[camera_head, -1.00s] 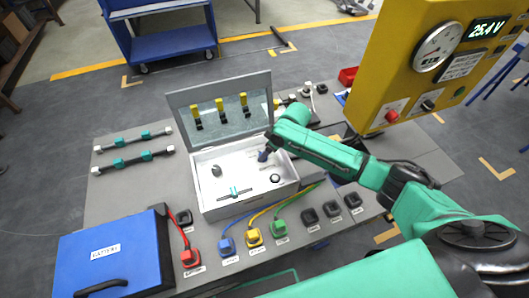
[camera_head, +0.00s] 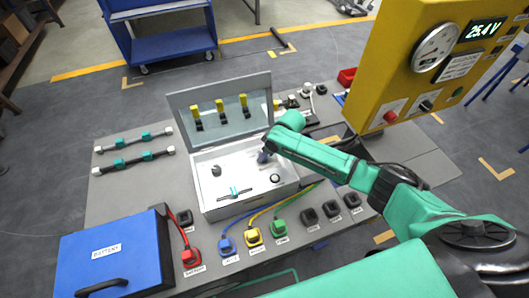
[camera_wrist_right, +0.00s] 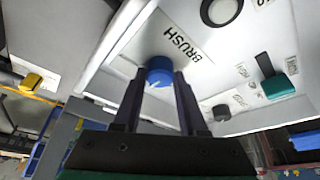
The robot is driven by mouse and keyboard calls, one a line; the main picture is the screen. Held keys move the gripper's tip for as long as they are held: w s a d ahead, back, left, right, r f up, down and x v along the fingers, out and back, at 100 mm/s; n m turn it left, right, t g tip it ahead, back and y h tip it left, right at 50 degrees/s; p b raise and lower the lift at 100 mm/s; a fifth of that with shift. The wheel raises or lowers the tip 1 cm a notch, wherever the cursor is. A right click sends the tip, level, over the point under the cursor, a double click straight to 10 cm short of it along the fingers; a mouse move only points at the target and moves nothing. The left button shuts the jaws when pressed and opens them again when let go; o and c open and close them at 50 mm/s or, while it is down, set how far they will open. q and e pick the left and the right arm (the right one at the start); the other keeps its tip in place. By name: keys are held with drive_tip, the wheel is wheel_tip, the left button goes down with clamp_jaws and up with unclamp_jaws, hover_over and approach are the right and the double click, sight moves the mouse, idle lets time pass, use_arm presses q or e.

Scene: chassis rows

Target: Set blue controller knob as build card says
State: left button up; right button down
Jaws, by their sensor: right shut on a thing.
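The blue knob (camera_wrist_right: 159,70) shows in the right wrist view on a white panel, beside the printed word BRUSH. A white mark shows on the knob's face. My right gripper (camera_wrist_right: 156,82) is shut on it, one dark finger on each side. In the head view my right gripper (camera_head: 264,155) reaches into the open white controller box (camera_head: 224,211), and the arm and fingers hide the blue knob there. My left gripper is not in view. I cannot make out a build card.
A teal slider (camera_wrist_right: 278,83) and a black knob (camera_wrist_right: 221,112) sit near the blue knob. The box's raised lid (camera_head: 218,90) stands behind. A blue battery case (camera_head: 110,255) and several coloured plugs are in front. A yellow meter panel (camera_head: 410,70) hangs at the right.

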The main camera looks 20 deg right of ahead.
drive_tip(key=shift+s+a+r+m+p, duration=0.1)
drive_tip(key=shift+r+m+p, duration=0.15)
drive_tip(key=shift+m+p, duration=0.65)
drive_tip(key=shift+m+t+h+p, duration=0.4)
drive_tip(key=shift+m+h+p, duration=0.2)
drive_tip(key=shift+m+p, duration=0.6)
drive_tip(key=shift+a+f+m+h+p, duration=0.15)
drive_tip(key=shift+m+h+p, duration=0.4)
drive_tip(key=shift+m, duration=0.65)
drive_tip(key=shift+m+h+p, duration=0.3)
drive_tip(key=shift+m+h, duration=0.15)
drive_tip(key=shift+m, duration=0.95)
drive_tip(key=shift+c, duration=2.2)
unclamp_jaws()
